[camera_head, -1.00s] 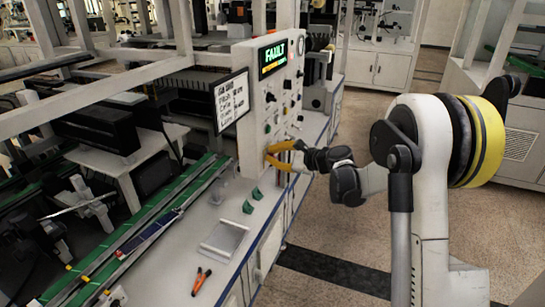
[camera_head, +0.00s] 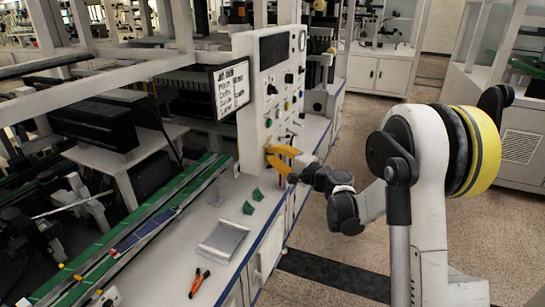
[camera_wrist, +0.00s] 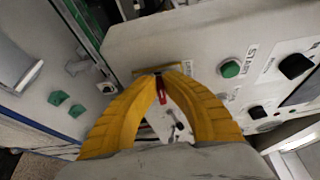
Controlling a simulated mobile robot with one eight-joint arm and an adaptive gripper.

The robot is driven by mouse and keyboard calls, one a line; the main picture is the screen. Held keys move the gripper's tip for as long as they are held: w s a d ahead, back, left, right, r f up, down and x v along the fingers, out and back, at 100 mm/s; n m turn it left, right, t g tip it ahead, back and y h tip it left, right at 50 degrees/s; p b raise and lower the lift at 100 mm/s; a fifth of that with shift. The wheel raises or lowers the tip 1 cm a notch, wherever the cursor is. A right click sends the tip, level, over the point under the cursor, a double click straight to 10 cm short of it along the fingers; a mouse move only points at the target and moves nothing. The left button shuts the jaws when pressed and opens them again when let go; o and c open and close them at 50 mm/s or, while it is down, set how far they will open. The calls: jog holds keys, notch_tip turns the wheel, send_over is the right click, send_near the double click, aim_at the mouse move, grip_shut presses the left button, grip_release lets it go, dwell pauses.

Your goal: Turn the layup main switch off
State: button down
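The main switch has a red handle (camera_wrist: 162,94) on a yellow plate (camera_wrist: 174,69), low on the upright control panel. In the wrist view the red handle shows between my yellow fingers. My gripper (camera_head: 270,156) is at the panel's lower face; its fingertips (camera_wrist: 160,73) come together at the switch, apparently closed on the handle. In the head view the fingers hide the switch. The control panel (camera_head: 256,110) has a dark display (camera_head: 273,50) at its top. The handle's exact angle is hard to read.
A white sign (camera_head: 232,89) hangs left of the panel. A green button (camera_wrist: 230,69) and black knobs (camera_wrist: 295,66) sit near my fingers. The aisle floor is open.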

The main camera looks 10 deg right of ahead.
dwell(0.4)
jog(key=c, duration=1.5)
grip_release()
jog(key=shift+a+f, duration=0.1)
jog(key=v, duration=1.2)
jog(key=shift+f, duration=0.15)
jog(key=shift+n, duration=0.3)
